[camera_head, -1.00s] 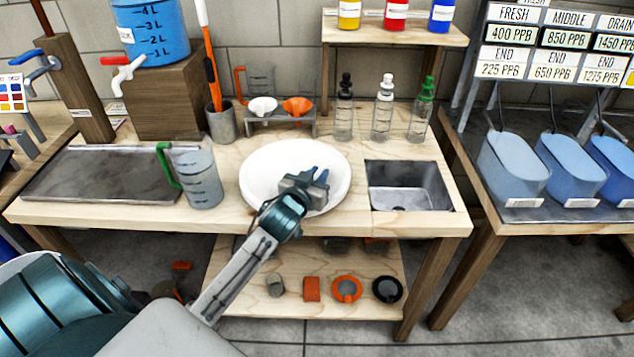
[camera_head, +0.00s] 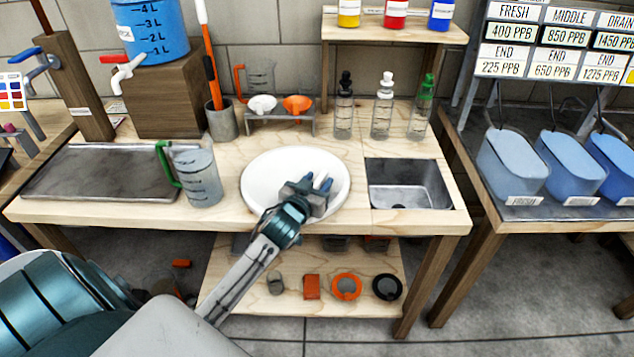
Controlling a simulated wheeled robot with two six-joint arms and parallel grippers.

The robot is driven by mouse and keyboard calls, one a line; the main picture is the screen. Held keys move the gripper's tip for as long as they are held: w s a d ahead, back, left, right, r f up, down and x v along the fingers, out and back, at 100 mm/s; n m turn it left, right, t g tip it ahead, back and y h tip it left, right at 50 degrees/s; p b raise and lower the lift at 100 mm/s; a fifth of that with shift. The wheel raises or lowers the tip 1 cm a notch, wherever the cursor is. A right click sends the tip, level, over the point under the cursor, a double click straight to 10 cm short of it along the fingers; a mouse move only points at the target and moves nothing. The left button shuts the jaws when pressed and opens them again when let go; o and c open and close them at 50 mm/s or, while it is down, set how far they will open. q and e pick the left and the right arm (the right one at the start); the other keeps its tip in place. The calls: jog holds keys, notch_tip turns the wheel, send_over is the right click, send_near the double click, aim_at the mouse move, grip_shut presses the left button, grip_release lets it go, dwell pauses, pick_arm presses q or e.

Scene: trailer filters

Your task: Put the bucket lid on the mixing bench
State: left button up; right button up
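The bucket lid, a round white disc (camera_head: 268,182), lies on the light wood mixing bench (camera_head: 225,219), between the clear measuring jug and the sunken basin. My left gripper (camera_head: 317,183) is over the right part of the lid, near its rim. Its two blue-grey fingers stand apart with nothing visible between them, so it looks open. The gripper hides part of the lid's near right edge. I cannot tell whether the fingertips touch the lid. My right gripper is out of view.
The green-handled jug (camera_head: 196,178) stands close left of the lid. The metal basin (camera_head: 408,186) is to its right. Behind are a funnel rack (camera_head: 279,118) and three dropper bottles (camera_head: 382,112). Small parts lie on the lower shelf (camera_head: 240,290).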

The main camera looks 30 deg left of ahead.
pick_arm(q)
jog(key=shift+s+r, duration=0.1)
jog(key=shift+s, duration=0.05)
jog(key=b+v, duration=0.1)
jog(key=v, duration=0.9)
jog(key=shift+s, duration=0.25)
jog(key=shift+s+d+r, duration=0.15)
jog(key=shift+s, duration=0.4)
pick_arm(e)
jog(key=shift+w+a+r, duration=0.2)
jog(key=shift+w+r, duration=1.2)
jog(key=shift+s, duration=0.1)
